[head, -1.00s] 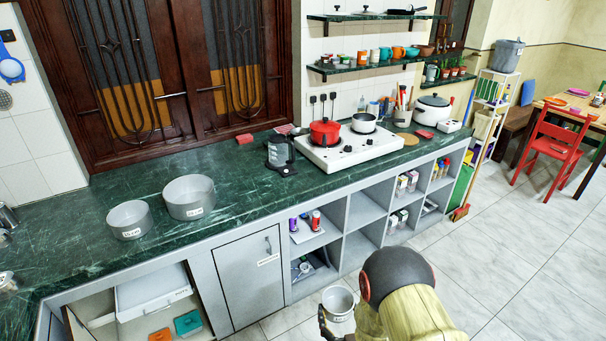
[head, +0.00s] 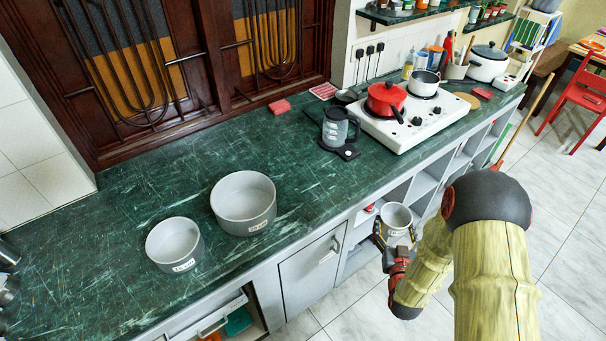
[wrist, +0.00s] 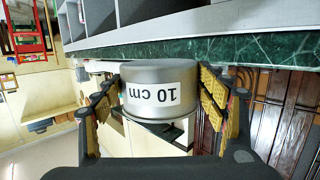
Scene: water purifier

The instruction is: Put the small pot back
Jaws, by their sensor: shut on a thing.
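The small grey pot (head: 398,219) is in my gripper (head: 394,236), held in front of the counter's front face, below and in front of the stove area. In the wrist view the pot (wrist: 158,92) carries a "10 cm" label, upside down there, and sits between the two fingers (wrist: 160,95). The fingers are closed on its sides. Two larger grey labelled pots stand side by side on the green counter (head: 120,225): a middle-sized pot (head: 174,245) and, to its right, the largest pot (head: 244,203). Both look empty.
A kettle base with a glass jug (head: 337,130) stands on the counter, left of a white stove (head: 415,120) with a red pot (head: 386,98). Open grey shelves and a cabinet door (head: 312,268) lie below the counter. The counter left of the pots is clear.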

